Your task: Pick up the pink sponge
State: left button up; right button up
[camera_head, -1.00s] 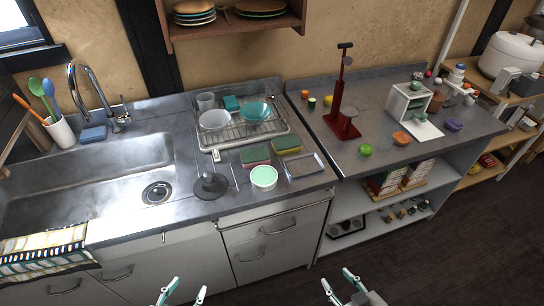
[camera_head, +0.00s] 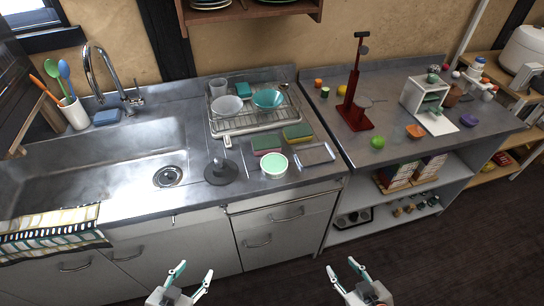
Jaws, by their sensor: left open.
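A sponge with a green top and a pinkish-red side (camera_head: 266,147) lies on the metal counter, in front of the dish rack. A green and yellow sponge (camera_head: 298,133) lies just right of it. My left gripper (camera_head: 194,270) is at the bottom of the head view, left of centre, with its fingers apart and nothing between them. My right gripper (camera_head: 342,267) is at the bottom, right of centre, also with fingers apart and empty. Both are well short of the sponges, in front of the cabinets.
A pale green bowl (camera_head: 274,165) stands right in front of the pinkish sponge, and a dark round stand (camera_head: 221,171) to its left. The dish rack (camera_head: 250,118) with bowls is behind. A sink (camera_head: 100,155) lies left; a red stand (camera_head: 355,112) is on the right counter.

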aim_at(261, 145)
jog(key=i+l, duration=0.1)
jog(key=l, duration=0.95)
jog(key=i+l, duration=0.15)
jog(key=l, duration=0.4)
